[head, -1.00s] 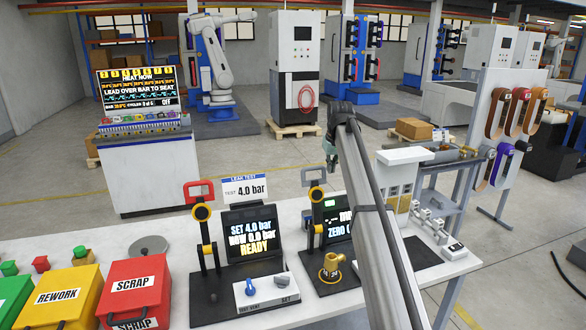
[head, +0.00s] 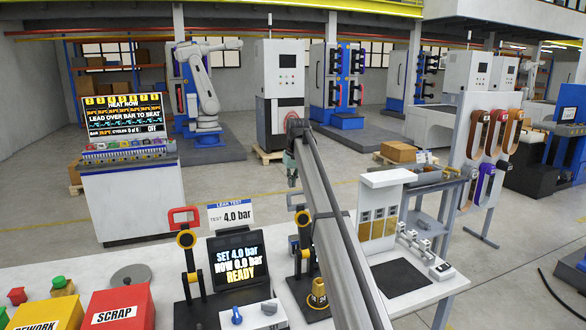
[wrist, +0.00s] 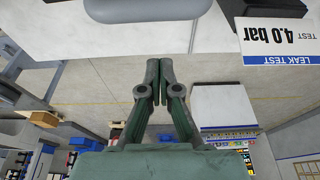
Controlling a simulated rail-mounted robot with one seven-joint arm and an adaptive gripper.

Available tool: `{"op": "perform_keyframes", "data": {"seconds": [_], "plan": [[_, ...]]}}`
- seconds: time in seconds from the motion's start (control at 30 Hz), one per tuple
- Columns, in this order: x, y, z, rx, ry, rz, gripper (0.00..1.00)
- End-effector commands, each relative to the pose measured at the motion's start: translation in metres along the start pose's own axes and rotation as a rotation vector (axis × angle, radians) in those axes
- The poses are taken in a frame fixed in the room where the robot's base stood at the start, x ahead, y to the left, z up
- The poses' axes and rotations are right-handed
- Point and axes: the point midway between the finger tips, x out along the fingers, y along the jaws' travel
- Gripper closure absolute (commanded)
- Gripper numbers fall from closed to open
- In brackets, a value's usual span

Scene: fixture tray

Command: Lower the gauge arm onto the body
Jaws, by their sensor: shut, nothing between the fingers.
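The gauge station stands on the bench with an upright black arm with yellow joints (head: 303,218) and a grey handle (head: 297,200). A brass-coloured body (head: 317,293) sits at its foot, apart from the raised arm. My gripper (head: 292,180) is in the head view, just above the grey handle in the picture; I cannot tell its depth from it. In the wrist view its fingers (wrist: 159,64) are shut together with nothing between them. My own arm link hides the gauge display and the right part of the station.
The leak tester's red-handled arm (head: 184,216) and screen (head: 238,261) stand just left. Scrap (head: 118,309) and rework (head: 48,316) boxes are at front left. A white rack (head: 386,180) and a dark mat (head: 402,274) lie right.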

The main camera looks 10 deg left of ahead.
Motion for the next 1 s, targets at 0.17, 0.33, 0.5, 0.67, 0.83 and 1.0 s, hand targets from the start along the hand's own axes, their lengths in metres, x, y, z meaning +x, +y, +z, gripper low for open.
{"op": "perform_keyframes", "data": {"seconds": [0.17,0.33,0.5,0.67,0.83,1.0], "plan": [[-0.001,0.000,0.021,0.000,0.001,0.001,1.00],[-0.004,0.000,0.035,0.001,0.001,0.000,1.00],[-0.005,0.000,0.038,0.000,0.001,0.000,1.00],[-0.004,0.000,0.038,0.000,0.000,0.000,1.00],[-0.004,-0.001,0.038,-0.001,0.002,0.000,1.00],[-0.005,-0.014,0.043,-0.013,0.023,-0.004,1.00]]}}
